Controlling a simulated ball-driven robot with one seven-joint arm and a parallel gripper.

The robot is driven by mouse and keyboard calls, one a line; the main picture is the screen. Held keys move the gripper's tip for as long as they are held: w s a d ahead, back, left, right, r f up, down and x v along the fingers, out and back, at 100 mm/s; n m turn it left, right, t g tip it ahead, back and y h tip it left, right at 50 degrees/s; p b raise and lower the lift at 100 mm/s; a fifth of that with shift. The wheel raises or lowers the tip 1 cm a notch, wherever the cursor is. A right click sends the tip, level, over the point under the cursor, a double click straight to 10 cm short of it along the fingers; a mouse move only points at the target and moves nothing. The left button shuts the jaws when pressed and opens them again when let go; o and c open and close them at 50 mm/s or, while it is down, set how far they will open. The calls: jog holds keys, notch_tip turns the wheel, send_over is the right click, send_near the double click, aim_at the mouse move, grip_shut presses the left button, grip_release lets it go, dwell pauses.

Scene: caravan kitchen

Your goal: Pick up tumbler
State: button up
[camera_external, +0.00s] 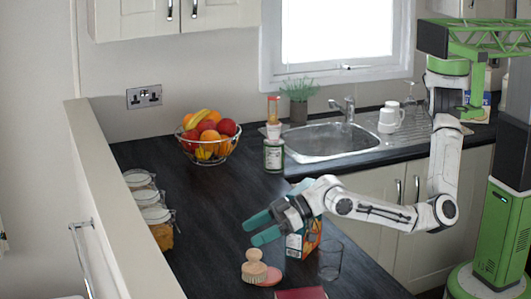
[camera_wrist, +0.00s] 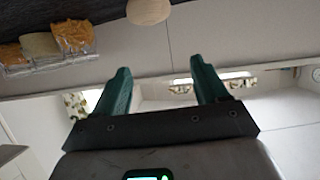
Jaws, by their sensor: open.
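The tumbler (camera_external: 330,262) is a clear, empty-looking glass. It stands upright on the dark worktop in the external view, right of an orange and white carton (camera_external: 303,240). My gripper (camera_external: 248,232) has teal fingers, spread apart with nothing between them. It hangs above the worktop, left of the carton and up and left of the tumbler, apart from it. In the wrist view my open gripper (camera_wrist: 160,66) shows both fingers with an empty gap. I cannot make out the tumbler in the wrist view.
A wooden brush (camera_external: 254,268) lies below my gripper beside a pinkish disc (camera_external: 271,276). A dark red item (camera_external: 301,293) lies at the bottom edge. Glass jars (camera_external: 155,214) line the left wall. A fruit basket (camera_external: 208,138) stands behind; the worktop between is clear.

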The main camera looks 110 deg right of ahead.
dwell(0.4)
jog(key=o, duration=0.5)
notch_tip(320, 180, up, 7)
jog(key=m+g+y+b, duration=0.1)
jog(key=m+g+b, duration=0.2)
jog(key=m+g, duration=1.4)
send_over(330, 255)
jog(key=s+d, duration=0.2)
jog(key=m+t, duration=0.3)
jog(key=shift+t, duration=0.3)
jog(key=f+b, duration=0.3)
jog(key=f, duration=0.2)
jog(key=f+b, duration=0.4)
jog(key=f, duration=0.1)
jog(key=d+f+b, duration=0.1)
jog(key=f+b, duration=0.3)
jog(key=f, duration=0.2)
jog(key=shift+w, duration=0.15)
